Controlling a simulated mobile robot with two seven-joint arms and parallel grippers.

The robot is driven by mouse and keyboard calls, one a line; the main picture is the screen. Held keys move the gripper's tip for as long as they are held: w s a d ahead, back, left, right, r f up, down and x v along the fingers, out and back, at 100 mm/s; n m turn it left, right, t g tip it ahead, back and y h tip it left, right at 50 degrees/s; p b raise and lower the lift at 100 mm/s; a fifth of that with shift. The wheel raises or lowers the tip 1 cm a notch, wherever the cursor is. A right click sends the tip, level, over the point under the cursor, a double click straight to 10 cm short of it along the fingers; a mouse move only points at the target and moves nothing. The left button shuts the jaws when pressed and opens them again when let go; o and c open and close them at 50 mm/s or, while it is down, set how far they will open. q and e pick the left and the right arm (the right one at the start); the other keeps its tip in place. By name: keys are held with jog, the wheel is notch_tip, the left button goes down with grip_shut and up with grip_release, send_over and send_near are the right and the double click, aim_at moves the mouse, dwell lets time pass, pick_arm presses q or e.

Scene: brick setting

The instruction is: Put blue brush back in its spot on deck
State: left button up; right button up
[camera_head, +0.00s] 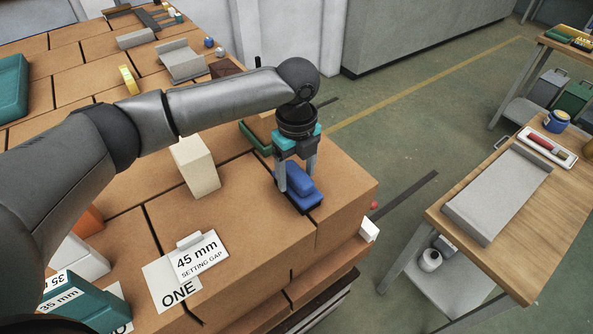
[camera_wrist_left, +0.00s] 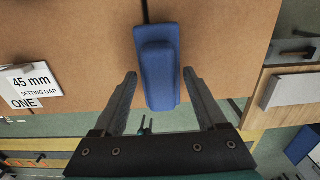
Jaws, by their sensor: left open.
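The blue brush (camera_head: 301,189) lies on the brown brick top near its right front corner, with a dark layer under its blue body. My left gripper (camera_head: 296,170) points down over it, one finger on each side. In the left wrist view the blue brush (camera_wrist_left: 157,65) shows between the two open fingers of my left gripper (camera_wrist_left: 165,92), with gaps on both sides. My right gripper is not in view.
A "45 mm setting gap" card (camera_head: 198,255) and a cream block (camera_head: 195,166) stand on the brick surface. A green piece (camera_head: 255,138) lies behind the gripper. The brick stack drops off at the right. A wooden table (camera_head: 535,245) with a grey tray (camera_head: 498,194) stands beyond a floor gap.

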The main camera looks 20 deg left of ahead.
aim_at(297, 172)
pick_arm(q)
notch_tip(297, 172, up, 12)
jog(key=shift+r+b, duration=0.2)
jog(key=shift+b, duration=0.1)
jog(key=shift+d+f, duration=0.1)
jog(key=shift+f, duration=0.05)
dwell(0.4)
